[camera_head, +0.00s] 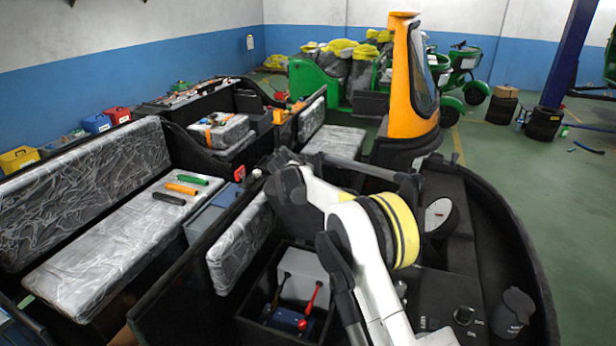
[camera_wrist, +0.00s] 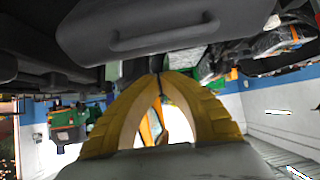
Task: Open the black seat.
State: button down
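In the wrist view, my gripper (camera_wrist: 157,76) has two curved yellow fingers that bow outward and meet at their tips. No held object can be made out between them. A black panel with a raised bar handle (camera_wrist: 165,38) fills the top of this view, close to the fingertips. I cannot tell whether it is the black seat, or whether the tips touch it. In the head view, my white and black arm reaches over the near vehicle. My fingertips cannot be made out there, and the arm hides part of the black front area.
An open compartment with a grey box and red-handled parts (camera_head: 303,292) lies left of my arm. Plastic-wrapped benches (camera_head: 110,235) stand at the left. An orange cab front (camera_head: 408,85) rises behind the arm.

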jog(key=x, duration=0.5)
jog(key=shift+w+f, duration=0.15)
jog(key=shift+f, duration=0.05)
jog(key=s, duration=0.1)
jog(key=s+a, duration=0.1)
jog(key=shift+s+f, duration=0.3)
jog(key=shift+s, duration=0.05)
jog(key=shift+s+a+f, duration=0.1)
jog(key=shift+s+f, duration=0.15)
jog(key=shift+s, duration=0.2)
jog(key=s+a+f+b, duration=0.2)
jog(key=s+f+b, duration=0.1)
jog(key=s, duration=0.2)
jog(key=s+a+f+t+b, duration=0.1)
jog(key=s+f+b, duration=0.2)
jog(key=s, duration=0.2)
jog(key=shift+a, duration=0.35)
